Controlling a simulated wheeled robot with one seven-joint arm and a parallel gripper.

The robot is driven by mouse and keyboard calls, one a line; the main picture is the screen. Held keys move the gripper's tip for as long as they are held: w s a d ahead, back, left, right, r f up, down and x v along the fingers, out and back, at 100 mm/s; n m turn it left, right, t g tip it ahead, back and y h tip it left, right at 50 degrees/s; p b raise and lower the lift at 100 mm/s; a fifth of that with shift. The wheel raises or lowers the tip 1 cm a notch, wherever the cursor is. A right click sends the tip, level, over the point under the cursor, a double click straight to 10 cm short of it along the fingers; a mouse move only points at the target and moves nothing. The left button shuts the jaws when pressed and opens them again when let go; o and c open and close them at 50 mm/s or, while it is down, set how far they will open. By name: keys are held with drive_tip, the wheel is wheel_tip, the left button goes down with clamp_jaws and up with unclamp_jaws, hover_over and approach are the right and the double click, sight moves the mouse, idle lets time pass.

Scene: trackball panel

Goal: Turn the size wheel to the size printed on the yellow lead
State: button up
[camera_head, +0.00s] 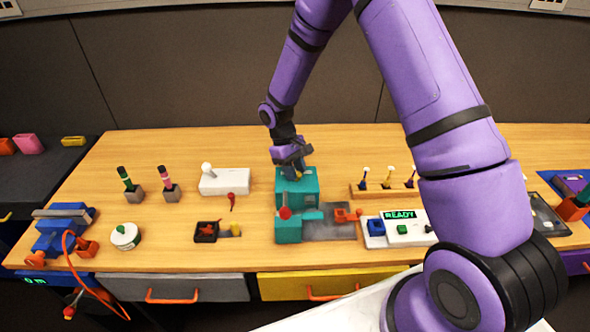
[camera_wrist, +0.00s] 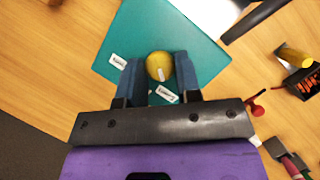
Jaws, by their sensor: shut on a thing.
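The teal machine (camera_head: 311,188) stands mid-table, and its top fills the middle of the wrist view (camera_wrist: 205,50). A round yellow wheel (camera_wrist: 159,64) with a pale mark sits on that top, with small white labels near it; their print is too small to read. My gripper (camera_head: 294,168) is over the machine's back part, and in the wrist view its two blue fingers (camera_wrist: 158,75) are shut on the yellow wheel from both sides. The wheel is hidden in the head view. A yellow-tipped piece (camera_head: 387,177) stands in a wooden rack; I cannot tell if it is the yellow lead.
A red ball-ended lever (camera_head: 285,212) is on the machine's front. A white box with a ball knob (camera_head: 225,181) and a black tray (camera_head: 206,231) stand left. A white panel reading READY (camera_head: 403,229) is right. My arm hides part of the right side.

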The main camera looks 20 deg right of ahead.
drive_tip(key=o, duration=0.9)
drive_tip(key=v, duration=1)
drive_tip(key=shift+w+r, duration=0.15)
drive_tip(key=shift+r, duration=0.25)
